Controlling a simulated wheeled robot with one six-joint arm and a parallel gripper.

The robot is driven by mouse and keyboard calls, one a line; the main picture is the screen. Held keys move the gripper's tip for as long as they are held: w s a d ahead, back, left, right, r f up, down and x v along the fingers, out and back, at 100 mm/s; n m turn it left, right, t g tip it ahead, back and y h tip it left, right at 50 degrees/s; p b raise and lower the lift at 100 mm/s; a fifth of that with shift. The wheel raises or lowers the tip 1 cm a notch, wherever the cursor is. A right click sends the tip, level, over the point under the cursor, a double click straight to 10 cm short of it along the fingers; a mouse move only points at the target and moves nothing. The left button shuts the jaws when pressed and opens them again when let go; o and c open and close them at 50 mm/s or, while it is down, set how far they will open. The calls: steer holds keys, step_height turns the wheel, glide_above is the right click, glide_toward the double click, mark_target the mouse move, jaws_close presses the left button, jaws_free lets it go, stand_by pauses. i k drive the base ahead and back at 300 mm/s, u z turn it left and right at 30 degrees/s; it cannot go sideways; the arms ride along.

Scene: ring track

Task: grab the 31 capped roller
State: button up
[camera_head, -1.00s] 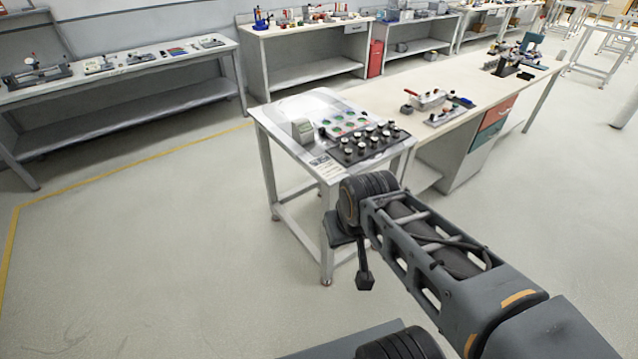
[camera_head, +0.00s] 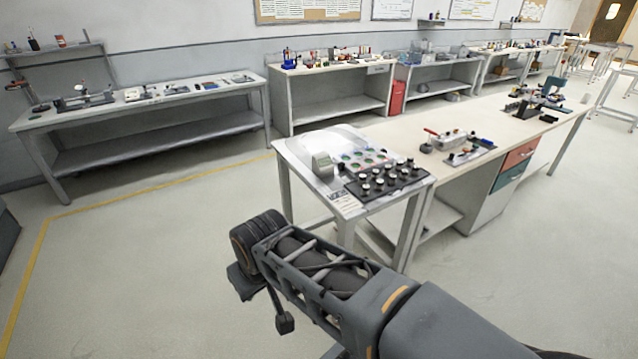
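Several small upright rollers with pale caps (camera_head: 379,180) stand in rows on a black rack (camera_head: 402,188) at the front of a small white table (camera_head: 313,185). Any numbers on them are too small to read, so I cannot tell which is number 31. My gripper (camera_head: 285,323) hangs at the end of my folded arm, in front of the table and to the lower left of it, well apart from the rollers. It is small and dark, and I cannot see whether its fingers are open or shut.
A grey block (camera_head: 322,166) and a sheet with green circles (camera_head: 362,158) lie behind the rack. A long workbench (camera_head: 485,122) with tools adjoins the table on the right. Other benches line the wall. The floor (camera_head: 150,260) at left is clear.

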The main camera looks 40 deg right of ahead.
mark_target(366, 189)
steer(key=u, duration=0.1)
steer(key=i, duration=0.85)
steer(key=z, duration=0.6)
steer(key=i, duration=0.55)
steer(key=z, duration=0.45)
